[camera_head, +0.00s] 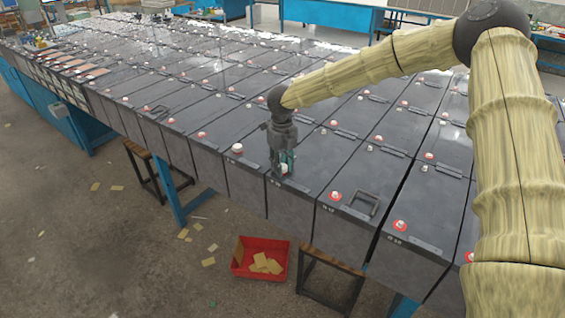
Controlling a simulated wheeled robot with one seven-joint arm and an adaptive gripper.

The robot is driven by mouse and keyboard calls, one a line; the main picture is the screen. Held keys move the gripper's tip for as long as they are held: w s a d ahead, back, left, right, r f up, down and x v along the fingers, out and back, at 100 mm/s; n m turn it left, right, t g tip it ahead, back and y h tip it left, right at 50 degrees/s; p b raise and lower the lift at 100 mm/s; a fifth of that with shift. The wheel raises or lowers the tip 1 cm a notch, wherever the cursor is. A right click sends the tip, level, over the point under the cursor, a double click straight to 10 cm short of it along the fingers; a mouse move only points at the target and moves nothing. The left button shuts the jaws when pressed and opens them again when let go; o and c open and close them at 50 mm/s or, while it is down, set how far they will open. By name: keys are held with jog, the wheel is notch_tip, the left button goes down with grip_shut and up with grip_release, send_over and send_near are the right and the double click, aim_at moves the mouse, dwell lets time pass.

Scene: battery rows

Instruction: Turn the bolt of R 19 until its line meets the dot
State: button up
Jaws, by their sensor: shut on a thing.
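My gripper (285,165) points down at the front edge of one battery (310,180) in the front row, with greenish finger parts low down. It is shut on a bolt (284,170), of which only a pale, reddish bit shows between the fingers. The rest of the bolt is hidden. The front labels are too small to read surely, so I cannot tell from them that this is R 19.
Neighbouring front batteries carry red-ringed pale bolts, one at left (237,148) and one at right (335,196). A raised black handle (363,203) stands on the battery to the right. A red bin (240,268) with yellowish pieces and a wooden-topped stool (334,262) stand on the floor.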

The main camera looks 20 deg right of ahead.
jog(key=m, duration=0.3)
jog(key=r+m, duration=0.1)
jog(key=shift+w+m, duration=0.3)
jog(key=shift+w, duration=0.05)
jog(key=m, duration=0.3)
jog(key=shift+f+m, duration=0.1)
jog(key=shift+m, duration=0.3)
jog(key=m, duration=0.4)
jog(key=shift+d+m+b, duration=0.1)
jog(key=shift+m+b, duration=0.3)
jog(key=shift+m, duration=1.7)
jog(key=shift+s, duration=0.1)
jog(key=shift+f, duration=0.1)
jog(key=o, duration=0.8)
jog(key=shift+o, duration=1.1)
jog(key=shift+s+f, duration=0.1)
jog(key=shift+f, duration=0.1)
jog(key=shift+r, duration=0.1)
